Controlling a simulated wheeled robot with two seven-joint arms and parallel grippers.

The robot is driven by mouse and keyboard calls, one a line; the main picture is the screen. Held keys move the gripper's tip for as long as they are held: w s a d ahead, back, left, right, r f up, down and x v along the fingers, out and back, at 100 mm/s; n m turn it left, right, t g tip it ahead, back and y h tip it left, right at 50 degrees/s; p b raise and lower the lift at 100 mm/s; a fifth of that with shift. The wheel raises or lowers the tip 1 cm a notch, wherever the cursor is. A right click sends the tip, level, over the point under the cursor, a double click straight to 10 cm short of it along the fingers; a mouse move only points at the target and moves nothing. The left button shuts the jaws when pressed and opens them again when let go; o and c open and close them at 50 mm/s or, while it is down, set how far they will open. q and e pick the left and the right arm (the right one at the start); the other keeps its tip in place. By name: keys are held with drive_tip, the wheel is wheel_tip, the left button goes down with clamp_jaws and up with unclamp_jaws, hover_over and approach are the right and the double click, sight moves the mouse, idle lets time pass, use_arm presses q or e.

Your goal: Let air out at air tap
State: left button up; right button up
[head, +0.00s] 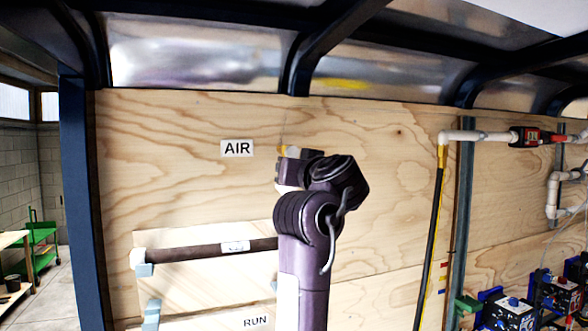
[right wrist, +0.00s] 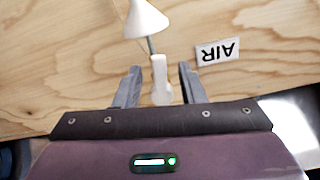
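The air tap (right wrist: 160,78) shows in the right wrist view as a white lever on a grey stem below a white cone (right wrist: 146,20), against the plywood wall. The AIR label (head: 237,148) is on the wall left of my right arm in the head view; it shows upside down in the right wrist view (right wrist: 217,52). My right gripper (right wrist: 158,76) is open, with one finger on each side of the lever and visible gaps between. In the head view my right wrist hides most of the tap. My left gripper is not in view.
A dark pipe (head: 205,254) runs across a lower panel with a RUN label (head: 256,321). A black and yellow hose (head: 430,235) hangs at right, near white pipes (head: 478,136) and blue pump units (head: 510,312). A dark overhead frame (head: 298,65) crosses above.

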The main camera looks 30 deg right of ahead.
drive_tip(key=shift+c, duration=0.5)
drive_tip(key=shift+s, duration=0.1)
clamp_jaws()
drive_tip(key=shift+a+m, duration=0.1)
drive_tip(key=shift+m, duration=0.3)
drive_tip(key=shift+w+a+r+m, duration=0.1)
drive_tip(key=shift+a+r+m, duration=0.4)
drive_tip(key=shift+m, duration=2.05)
drive_tip(key=shift+w+a+r+m, duration=0.15)
drive_tip(key=shift+a+r+m, duration=0.35)
drive_tip(key=shift+m, duration=2)
drive_tip(key=shift+w+a+r+m, duration=0.1)
drive_tip(key=shift+a+r+m, duration=0.4)
drive_tip(key=shift+m, duration=2.05)
drive_tip(key=shift+d+r, duration=0.2)
drive_tip(key=shift+r, duration=0.05)
